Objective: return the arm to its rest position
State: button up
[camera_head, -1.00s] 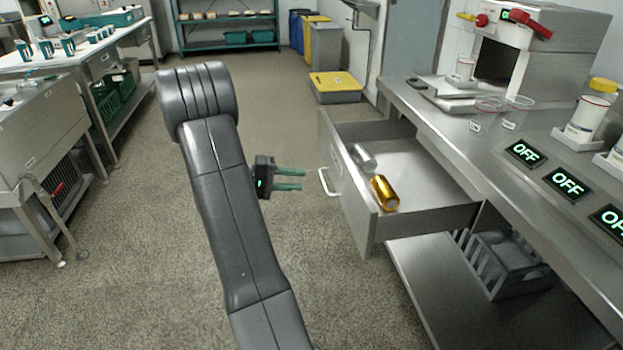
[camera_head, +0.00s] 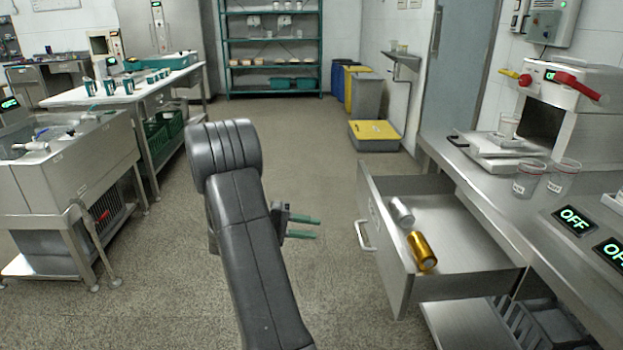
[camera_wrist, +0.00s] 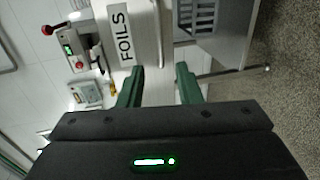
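My gripper (camera_head: 304,228) has two green fingers held apart with nothing between them. In the head view it hangs in the air to the left of the open drawer, apart from the handle (camera_head: 365,237). In the wrist view my gripper (camera_wrist: 157,88) faces the drawer front (camera_wrist: 140,35), which bears a FOILS label (camera_wrist: 122,35). My arm stands raised and bent in the middle of the head view.
The open drawer (camera_head: 470,287) holds a gold roll (camera_head: 422,251) and a silver roll (camera_head: 401,211). The steel counter (camera_head: 520,225) is on the right. A bench (camera_head: 70,180) stands at the left. Floor between is clear.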

jog(key=b+x, duration=0.2)
jog(key=x, duration=1.1)
jog(key=shift+r, duration=0.15)
